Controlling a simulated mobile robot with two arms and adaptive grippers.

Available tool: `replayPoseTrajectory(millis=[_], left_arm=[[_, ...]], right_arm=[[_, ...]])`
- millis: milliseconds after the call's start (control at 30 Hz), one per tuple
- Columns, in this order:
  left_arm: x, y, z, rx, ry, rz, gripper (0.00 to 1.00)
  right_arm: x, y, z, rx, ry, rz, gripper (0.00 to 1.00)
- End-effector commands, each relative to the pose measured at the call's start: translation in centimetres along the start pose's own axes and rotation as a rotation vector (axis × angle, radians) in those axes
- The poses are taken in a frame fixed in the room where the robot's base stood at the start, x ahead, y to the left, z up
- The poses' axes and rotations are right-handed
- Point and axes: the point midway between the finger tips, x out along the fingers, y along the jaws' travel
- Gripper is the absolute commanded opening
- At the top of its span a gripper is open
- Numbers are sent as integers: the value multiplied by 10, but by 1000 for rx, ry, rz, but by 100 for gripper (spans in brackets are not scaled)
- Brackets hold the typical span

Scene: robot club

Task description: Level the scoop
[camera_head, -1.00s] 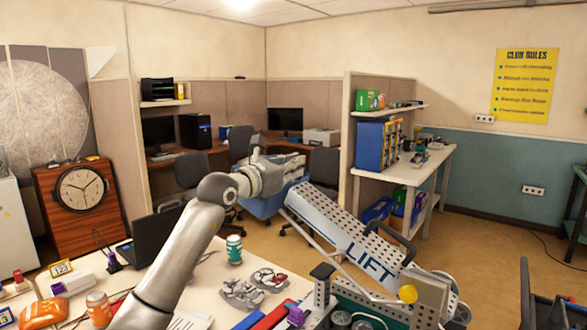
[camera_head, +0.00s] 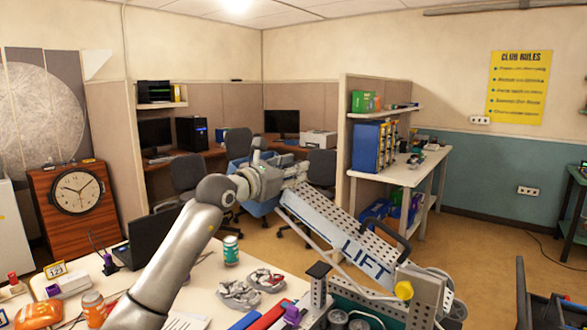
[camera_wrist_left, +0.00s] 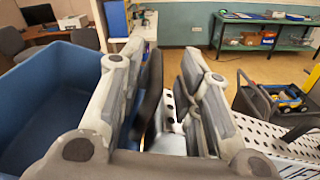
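The blue scoop (camera_head: 262,209) is at the upper end of the perforated LIFT arm (camera_head: 345,240) in the head view, partly hidden by my left gripper (camera_head: 302,171). In the left wrist view the scoop (camera_wrist_left: 35,105) fills the left side, with its open top and inside showing. My left gripper (camera_wrist_left: 160,85) is beside the scoop, above the arm's upper end. Its two fingers stand apart. A dark curved piece shows between them, and I cannot tell whether they touch it. My right gripper is not in view.
A worktable (camera_head: 205,270) in front holds a laptop (camera_head: 150,240), a green can (camera_head: 231,250) and small parts. Office chairs (camera_head: 190,172) and desks stand behind the scoop. A shelf unit with blue boxes (camera_head: 371,147) stands behind the LIFT arm.

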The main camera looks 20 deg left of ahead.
Motion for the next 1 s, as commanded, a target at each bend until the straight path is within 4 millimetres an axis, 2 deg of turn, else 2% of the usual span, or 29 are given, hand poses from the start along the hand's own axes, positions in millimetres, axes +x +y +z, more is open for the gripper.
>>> replayPoseTrajectory(millis=[233, 367, 800, 1000], left_arm=[[-3, 1, 4, 2, -7, 2, 32], [-14, 1, 3, 3, -7, 2, 32], [-92, 3, -1, 2, -2, 3, 32], [-115, 3, -1, -1, -2, 3, 32]], right_arm=[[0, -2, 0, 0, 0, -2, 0], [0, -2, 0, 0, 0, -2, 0], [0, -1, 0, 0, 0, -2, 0], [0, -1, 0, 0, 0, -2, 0]])
